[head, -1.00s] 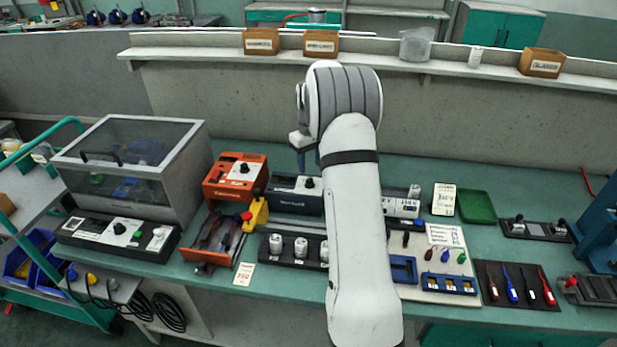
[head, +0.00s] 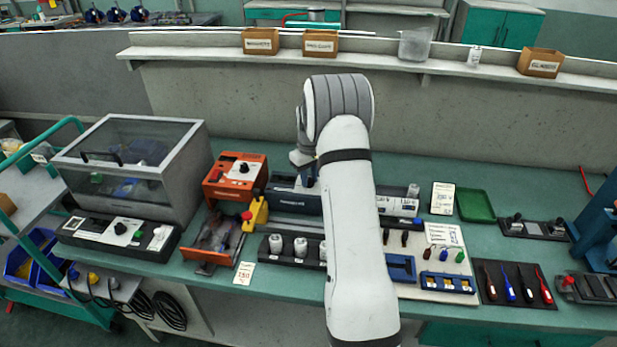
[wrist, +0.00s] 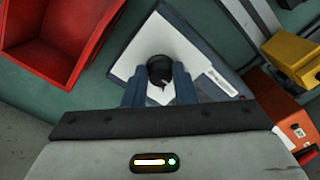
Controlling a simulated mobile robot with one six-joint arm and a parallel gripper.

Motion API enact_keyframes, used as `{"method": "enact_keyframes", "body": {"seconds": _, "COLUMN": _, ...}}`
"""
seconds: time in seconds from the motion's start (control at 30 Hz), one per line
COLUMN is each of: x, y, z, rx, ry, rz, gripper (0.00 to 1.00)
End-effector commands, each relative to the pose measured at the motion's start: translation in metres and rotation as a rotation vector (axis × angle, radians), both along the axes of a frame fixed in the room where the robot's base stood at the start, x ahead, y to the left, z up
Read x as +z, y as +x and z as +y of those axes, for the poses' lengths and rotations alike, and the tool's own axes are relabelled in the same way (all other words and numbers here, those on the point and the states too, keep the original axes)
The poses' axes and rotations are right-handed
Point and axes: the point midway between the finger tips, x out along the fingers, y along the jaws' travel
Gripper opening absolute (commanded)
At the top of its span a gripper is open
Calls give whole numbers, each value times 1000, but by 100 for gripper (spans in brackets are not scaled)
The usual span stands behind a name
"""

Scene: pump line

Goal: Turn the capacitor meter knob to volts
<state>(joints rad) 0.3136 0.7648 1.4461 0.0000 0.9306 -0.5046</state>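A dark blue meter with a pale face (head: 290,199) stands on the bench, partly hidden behind my arm; I cannot read its label. In the wrist view its white panel (wrist: 203,62) shows inside a dark blue frame, with a round black knob (wrist: 160,68) that has a small pale mark. My gripper (wrist: 160,90) has its two blue fingers apart, one on each side of the knob's near part. I cannot tell whether they touch it. In the head view my gripper (head: 308,179) is low over the meter, and the knob is hidden there.
An orange meter (head: 235,178) stands just left of the blue one, with a yellow box bearing a red button (head: 255,213) close by. A red bin (wrist: 58,38) is close by in the wrist view. White-knobbed blocks (head: 300,247) sit in front.

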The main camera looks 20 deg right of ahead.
Motion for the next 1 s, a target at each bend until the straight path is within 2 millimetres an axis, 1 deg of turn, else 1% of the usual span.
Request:
{"method": "enact_keyframes", "body": {"seconds": 0.03, "x": 0, "y": 0, "z": 0, "rx": 0, "ry": 0, "rz": 0, "gripper": 20}}
{"method": "enact_keyframes", "body": {"seconds": 0.27, "x": 0, "y": 0, "z": 0, "rx": 0, "ry": 0, "rz": 0, "gripper": 1}}
{"method": "enact_keyframes", "body": {"seconds": 0.3, "x": 0, "y": 0, "z": 5, "rx": 1, "ry": 0, "rz": 0, "gripper": 0}}
{"method": "enact_keyframes", "body": {"seconds": 0.47, "x": 0, "y": 0, "z": 2, "rx": -10, "ry": 0, "rz": 0, "gripper": 0}}
{"method": "enact_keyframes", "body": {"seconds": 0.67, "x": -1, "y": 1, "z": 1, "rx": -76, "ry": 0, "rz": -1, "gripper": 0}}
{"method": "enact_keyframes", "body": {"seconds": 1.0, "x": -1, "y": 0, "z": 2, "rx": -335, "ry": 0, "rz": 0, "gripper": 0}}
